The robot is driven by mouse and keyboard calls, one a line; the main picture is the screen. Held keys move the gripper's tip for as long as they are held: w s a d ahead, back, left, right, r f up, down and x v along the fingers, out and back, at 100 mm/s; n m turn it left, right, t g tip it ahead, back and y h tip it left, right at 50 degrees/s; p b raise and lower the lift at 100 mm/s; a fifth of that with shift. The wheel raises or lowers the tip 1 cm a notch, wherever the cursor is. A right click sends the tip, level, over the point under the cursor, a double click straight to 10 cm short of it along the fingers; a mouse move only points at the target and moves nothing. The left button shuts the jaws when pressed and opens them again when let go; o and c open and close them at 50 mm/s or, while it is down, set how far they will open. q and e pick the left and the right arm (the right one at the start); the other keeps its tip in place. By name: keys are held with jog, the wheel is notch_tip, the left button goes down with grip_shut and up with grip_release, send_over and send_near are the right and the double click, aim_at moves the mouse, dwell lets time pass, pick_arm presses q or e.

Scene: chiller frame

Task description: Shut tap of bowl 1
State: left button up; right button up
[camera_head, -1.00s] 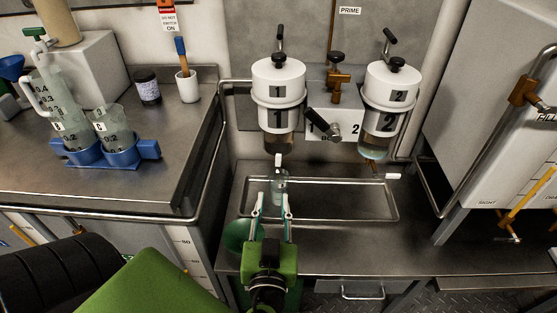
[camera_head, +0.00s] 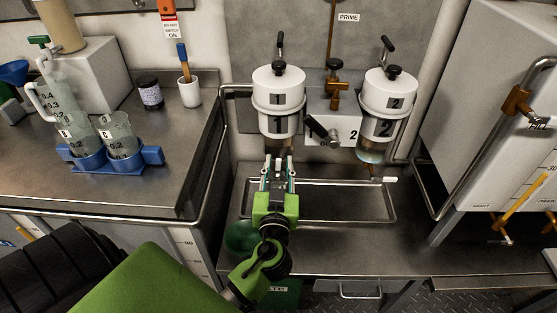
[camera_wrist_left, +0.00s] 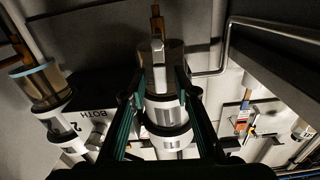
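Bowl 1 (camera_head: 278,97) is a white canister marked 1 on the back wall, with a glass lower part. In the head view, my left gripper (camera_head: 278,162) is just below it and hides its tap. In the left wrist view, the tap's pale lever (camera_wrist_left: 158,62) lies in front of bowl 1's glass, with the brown tap body (camera_wrist_left: 155,20) above it in the picture. My left fingers (camera_wrist_left: 158,82) are spread on either side of the lever, with gaps. Contact cannot be made out. My right gripper is in neither view.
Bowl 2 (camera_head: 388,105) hangs to the right; its white tap lever (camera_head: 390,179) points sideways. A brown valve (camera_head: 335,95) and black knob sit between the bowls. A shallow metal tray (camera_head: 345,218) lies below. Beakers in a blue holder (camera_head: 152,155) stand on the left counter.

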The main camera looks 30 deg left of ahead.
pick_arm(q)
jog(key=shift+w+a, duration=0.3)
jog(key=shift+w, duration=0.1)
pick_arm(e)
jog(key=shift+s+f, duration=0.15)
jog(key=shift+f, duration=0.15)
pick_arm(q)
grip_shut()
